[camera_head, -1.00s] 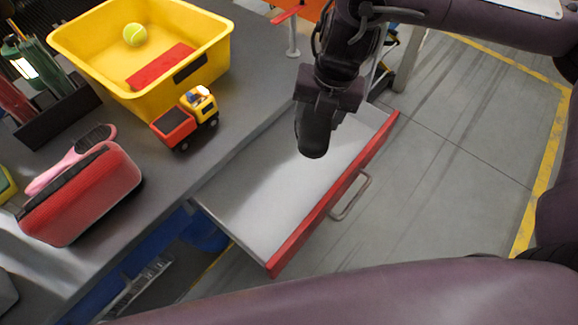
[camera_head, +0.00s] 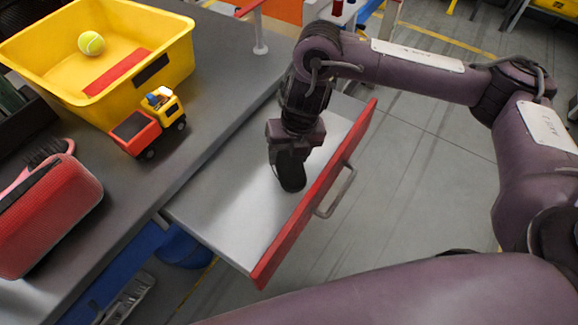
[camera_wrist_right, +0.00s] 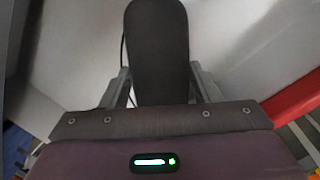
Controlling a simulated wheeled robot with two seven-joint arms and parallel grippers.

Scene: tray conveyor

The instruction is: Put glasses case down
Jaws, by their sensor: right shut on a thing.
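The glasses case (camera_head: 290,172) is black with a rounded end. It also shows in the right wrist view (camera_wrist_right: 157,50), between the two fingers. My right gripper (camera_head: 291,150) is shut on it and points down over the open drawer (camera_head: 225,205). The case hangs upright over the drawer's pale, otherwise bare floor. I cannot tell whether its lower end touches that floor. My left gripper is not in view.
The drawer has a red front (camera_head: 300,215) with a metal handle (camera_head: 337,193). On the grey table stand a yellow bin (camera_head: 150,95) with a tennis ball, a toy truck (camera_head: 150,125), and a red case (camera_head: 45,215) beside a brush (camera_head: 40,160).

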